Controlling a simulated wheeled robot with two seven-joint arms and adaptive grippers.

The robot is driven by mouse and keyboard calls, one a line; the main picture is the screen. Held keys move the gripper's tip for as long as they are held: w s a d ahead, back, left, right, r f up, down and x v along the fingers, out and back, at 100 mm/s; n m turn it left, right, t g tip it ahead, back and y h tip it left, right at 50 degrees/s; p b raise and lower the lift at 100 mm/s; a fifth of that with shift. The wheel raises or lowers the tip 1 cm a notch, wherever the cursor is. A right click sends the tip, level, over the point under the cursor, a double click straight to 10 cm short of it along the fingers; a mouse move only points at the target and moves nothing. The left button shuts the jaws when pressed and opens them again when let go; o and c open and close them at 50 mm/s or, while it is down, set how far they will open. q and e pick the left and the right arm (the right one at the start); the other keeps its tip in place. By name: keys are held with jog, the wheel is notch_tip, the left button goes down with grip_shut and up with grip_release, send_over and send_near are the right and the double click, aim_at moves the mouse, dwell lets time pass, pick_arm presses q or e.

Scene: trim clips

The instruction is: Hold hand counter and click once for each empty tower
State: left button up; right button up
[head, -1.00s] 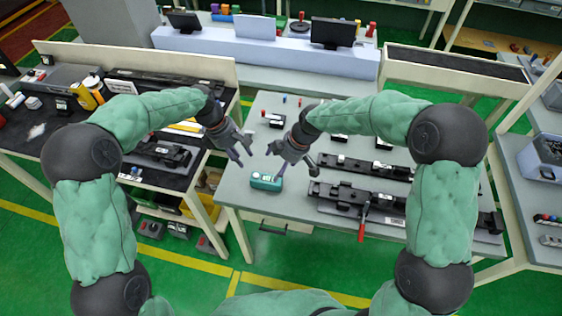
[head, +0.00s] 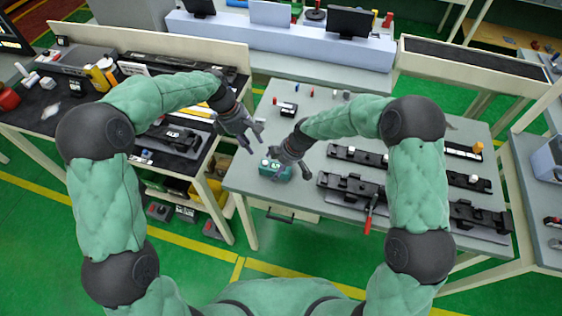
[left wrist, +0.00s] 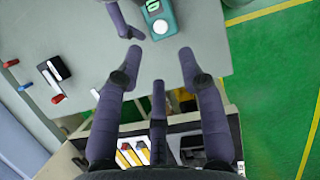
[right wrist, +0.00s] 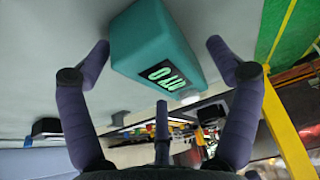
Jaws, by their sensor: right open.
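The hand counter, a teal box (head: 275,171) with a lit display, stands on the grey table near its left front edge. It also shows in the left wrist view (left wrist: 158,16) and the right wrist view (right wrist: 150,40). My right gripper (head: 289,166) is open at the counter, with one finger on each side of it in the right wrist view; contact is unclear. My left gripper (head: 256,139) is open and empty, above and left of the counter. Black fixtures (head: 350,187) lie in rows at the right; I cannot tell which parts are towers.
A red-handled tool (head: 370,213) sits at the front fixture. An orange piece (head: 478,148) stands on the back fixture, partly beyond my right arm. A cluttered black-topped bench (head: 60,110) is at the left. The table around the counter is mostly bare.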

jog(key=c, duration=1.3)
pick_arm(q)
grip_shut()
pick_arm(e)
jog(key=shift+c, duration=0.3)
